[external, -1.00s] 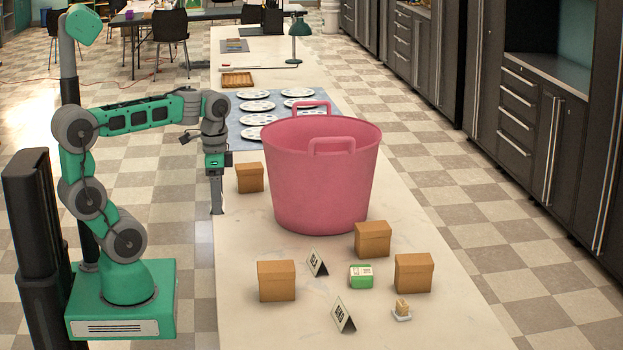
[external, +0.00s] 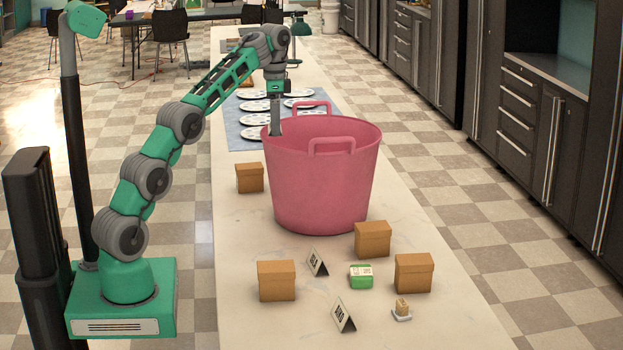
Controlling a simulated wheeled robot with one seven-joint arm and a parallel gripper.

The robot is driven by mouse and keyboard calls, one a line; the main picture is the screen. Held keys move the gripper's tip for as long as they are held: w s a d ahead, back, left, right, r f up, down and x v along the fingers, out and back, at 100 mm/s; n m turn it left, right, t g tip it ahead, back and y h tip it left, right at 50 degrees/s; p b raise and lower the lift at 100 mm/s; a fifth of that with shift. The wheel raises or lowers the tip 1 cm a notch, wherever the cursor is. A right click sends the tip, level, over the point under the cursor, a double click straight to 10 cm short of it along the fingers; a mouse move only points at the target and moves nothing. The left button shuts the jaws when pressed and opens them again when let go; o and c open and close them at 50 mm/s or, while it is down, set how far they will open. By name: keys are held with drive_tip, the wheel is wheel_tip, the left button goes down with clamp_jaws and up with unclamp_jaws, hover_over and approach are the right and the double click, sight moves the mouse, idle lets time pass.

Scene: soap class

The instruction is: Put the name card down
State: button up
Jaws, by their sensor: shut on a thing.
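My gripper (external: 275,132) points down at the left rim of the pink tub. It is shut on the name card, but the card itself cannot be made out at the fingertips. Whether the tips are over the tub or beyond it I cannot tell. Two tent-shaped cards with dark lettering stand on the long pale table: one (external: 318,262) in front of the tub, the other (external: 343,315) nearer the front. Both are apart from my gripper.
The tall pink tub (external: 322,190) fills the table's middle. Several brown boxes (external: 276,281), a green-and-white box (external: 361,277) and a small dish with a soap-like block (external: 402,309) stand around it. White plates lie on a blue mat (external: 237,143) behind.

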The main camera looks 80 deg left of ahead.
drive_tip(key=shift+n, duration=0.4)
drive_tip(key=w+f+p, duration=0.1)
drive_tip(key=w+f, duration=0.2)
drive_tip(key=f, duration=0.6)
drive_tip(key=w+f+p, duration=0.2)
drive_tip(key=f, duration=0.7)
drive_tip(key=w+a+f+p, duration=0.1)
drive_tip(key=w+f+p, duration=0.1)
drive_tip(key=f, duration=0.8)
drive_tip(key=shift+w, duration=0.8)
drive_tip(key=o, duration=1.2)
drive_tip(key=shift+f, duration=0.1)
drive_tip(key=shift+o, duration=0.2)
wheel_tip(320, 180, up, 12)
drive_tip(key=b, duration=0.2)
drive_tip(key=shift+r, duration=0.2)
